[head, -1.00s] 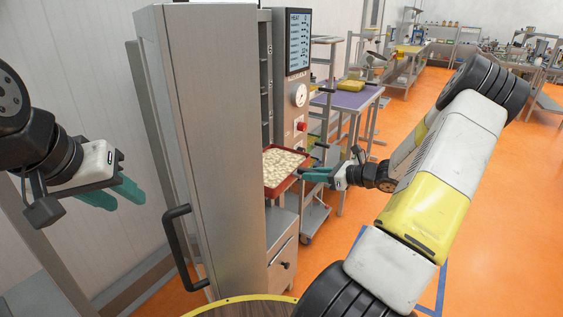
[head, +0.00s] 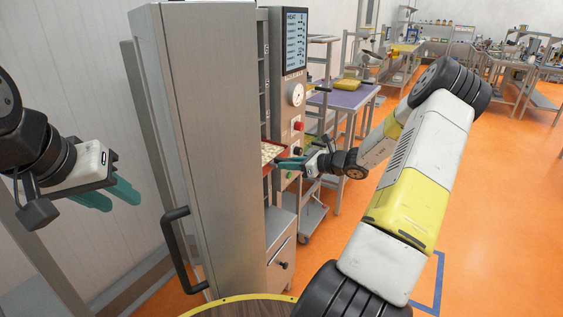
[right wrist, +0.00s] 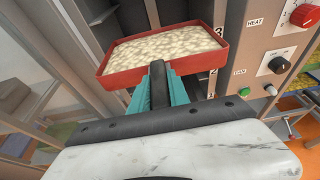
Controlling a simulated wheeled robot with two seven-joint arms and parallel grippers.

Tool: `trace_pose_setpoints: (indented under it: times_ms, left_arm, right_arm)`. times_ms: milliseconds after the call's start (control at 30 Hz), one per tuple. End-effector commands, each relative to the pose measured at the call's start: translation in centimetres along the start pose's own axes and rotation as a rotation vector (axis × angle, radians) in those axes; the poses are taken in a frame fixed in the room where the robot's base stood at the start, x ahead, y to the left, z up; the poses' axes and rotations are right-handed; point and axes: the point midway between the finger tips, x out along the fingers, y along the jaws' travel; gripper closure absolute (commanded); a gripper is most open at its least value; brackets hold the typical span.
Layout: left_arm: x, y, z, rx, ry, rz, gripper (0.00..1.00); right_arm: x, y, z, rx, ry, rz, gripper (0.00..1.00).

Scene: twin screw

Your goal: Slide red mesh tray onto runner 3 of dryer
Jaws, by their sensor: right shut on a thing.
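The red mesh tray (right wrist: 200,63), filled with pale pieces, is level at the dryer opening; in the head view only its right end (head: 281,152) shows. The open steel door (head: 205,150) hides the rest. My right gripper (right wrist: 158,82) is shut on the tray's near rim; it also shows in the head view (head: 291,164). The dryer's inner post carries the labels 3 (right wrist: 218,33) and 2 (right wrist: 214,73), with the tray beside label 3. I cannot tell whether its edges rest on the runner. My left gripper (head: 120,200) is open and empty, left of the door.
The control panel (head: 296,120) with gauge and knobs stands close right of the tray and right gripper. A drawer unit (head: 282,255) is below the opening. The door handle (head: 178,250) sticks out front.

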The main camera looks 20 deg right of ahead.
Motion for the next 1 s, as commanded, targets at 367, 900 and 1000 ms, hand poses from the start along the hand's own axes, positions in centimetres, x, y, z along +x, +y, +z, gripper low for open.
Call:
trace_pose_setpoints:
  times_ms: [367,900,1000]
  left_arm:
    - [0.0,0.0,0.0,0.000,0.000,0.000,0.64]
    - [0.0,0.0,0.0,0.000,0.000,0.000,0.64]
    - [0.0,0.0,0.0,0.000,0.000,0.000,0.64]
  right_arm:
    - [4.2,0.1,1.5,-0.001,-0.005,0.003,1.00]
    - [10.0,0.1,3.3,-0.002,-0.005,0.002,1.00]
    - [11.1,0.1,3.6,-0.002,-0.004,0.002,1.00]
